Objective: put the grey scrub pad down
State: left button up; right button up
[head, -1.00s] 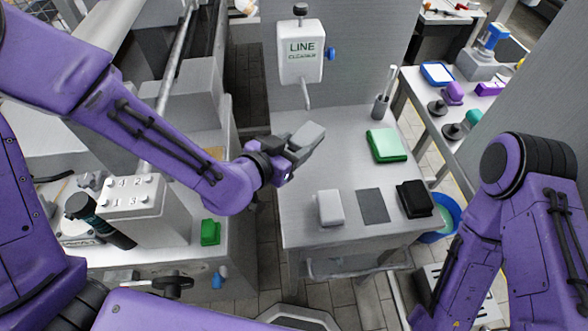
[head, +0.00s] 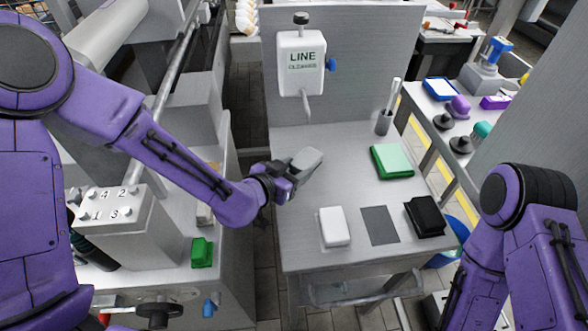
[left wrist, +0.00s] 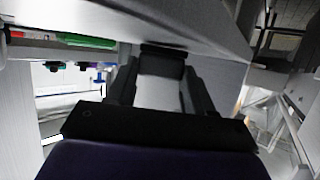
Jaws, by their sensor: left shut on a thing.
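The grey scrub pad (head: 308,159) is held at the end of my left gripper (head: 290,172), over the left part of the grey metal table (head: 300,262). The gripper is shut on it. In the left wrist view the pad (left wrist: 160,88) lies between the two dark fingers (left wrist: 158,100), its far part in view. On the table a flat dark grey square (head: 380,225) lies bare between a white pad (head: 334,227) and a black pad (head: 425,216). My right arm shows at the right, but its gripper is out of view.
A green pad (head: 392,161) lies at the table's back right, near a grey cup (head: 384,122) holding a rod. The white LINE CLEANER dispenser (head: 301,64) hangs on the back panel. A control box (head: 120,215) stands left, beside a small green block (head: 202,252).

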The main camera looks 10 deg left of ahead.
pick_arm(q)
jog(key=shift+f, duration=0.2)
jog(key=o, duration=1.1)
jog(key=shift+r, duration=0.25)
jog(key=v, duration=0.4)
jog(key=shift+s, duration=0.1)
jog(key=s+a+r+p, duration=0.1)
jog(key=s+p, duration=0.1)
jog(key=p, duration=0.2)
jog(key=shift+a+r+p, duration=0.1)
jog(key=shift+r+p, duration=0.2)
jog(key=shift+r, duration=0.05)
jog(key=shift+s+a+f+p, duration=0.1)
jog(key=shift+s+p, duration=0.15)
jog(key=shift+p, duration=0.25)
jog(key=shift+s+f, duration=0.1)
